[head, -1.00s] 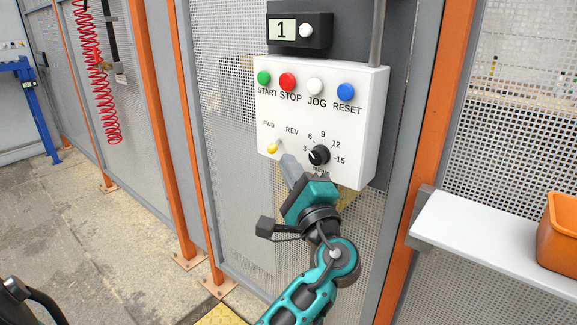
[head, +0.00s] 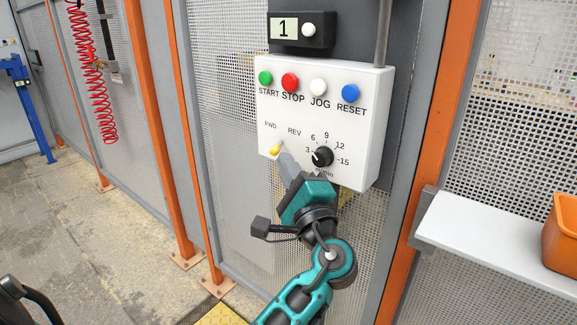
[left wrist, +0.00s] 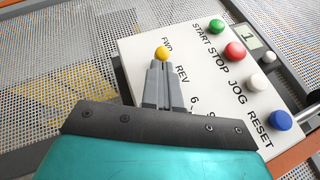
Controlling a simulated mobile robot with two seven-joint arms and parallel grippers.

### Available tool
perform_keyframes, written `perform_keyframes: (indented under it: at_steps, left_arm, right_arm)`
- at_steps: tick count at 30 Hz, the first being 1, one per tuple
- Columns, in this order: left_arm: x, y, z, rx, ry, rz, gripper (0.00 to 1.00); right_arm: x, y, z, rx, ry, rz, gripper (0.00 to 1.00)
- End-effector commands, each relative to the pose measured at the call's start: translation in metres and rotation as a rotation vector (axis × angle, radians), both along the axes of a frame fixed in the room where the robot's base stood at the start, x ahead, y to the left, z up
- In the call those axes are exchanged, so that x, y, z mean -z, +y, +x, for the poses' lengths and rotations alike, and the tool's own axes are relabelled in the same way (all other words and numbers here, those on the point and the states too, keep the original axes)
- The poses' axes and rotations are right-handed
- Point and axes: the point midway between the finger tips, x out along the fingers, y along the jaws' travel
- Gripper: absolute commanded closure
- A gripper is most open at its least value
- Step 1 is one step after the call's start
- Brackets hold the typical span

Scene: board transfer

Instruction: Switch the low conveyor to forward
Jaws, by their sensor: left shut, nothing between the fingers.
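The white control box (head: 372,110) hangs on the mesh fence, with labelled buttons along its top. Its yellow-tipped lever (head: 275,150) sits under the FWD and REV labels. The tip appears below FWD and points to the lower left. My left gripper (head: 283,157) is shut and empty, with its grey fingertips right beside the lever. In the left wrist view the yellow tip (left wrist: 162,54) shows just beyond the shut fingertips (left wrist: 160,66). I cannot tell whether they touch. The lever's base is hidden by the fingers. My right gripper is not in view.
A black speed knob (head: 322,157) is just right of my fingers. Above the box a small display (head: 284,29) reads 1. An orange post (head: 440,110) and a white shelf (head: 490,240) with an orange bin (head: 563,240) stand to the right.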

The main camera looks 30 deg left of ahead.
Motion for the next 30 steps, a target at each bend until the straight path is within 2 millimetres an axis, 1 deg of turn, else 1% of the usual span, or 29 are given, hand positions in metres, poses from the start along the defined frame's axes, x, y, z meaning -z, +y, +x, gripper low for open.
perform_keyframes:
  at_steps: [23, 30]
  left_arm:
    - [-0.001, 0.009, -0.007, 0.141, 0.0, 0.001, 1.0]
    - [-0.001, 0.014, -0.011, 0.228, 0.002, 0.003, 1.0]
  right_arm:
    - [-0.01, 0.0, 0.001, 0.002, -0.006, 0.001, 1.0]
    - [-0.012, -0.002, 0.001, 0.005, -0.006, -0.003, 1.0]
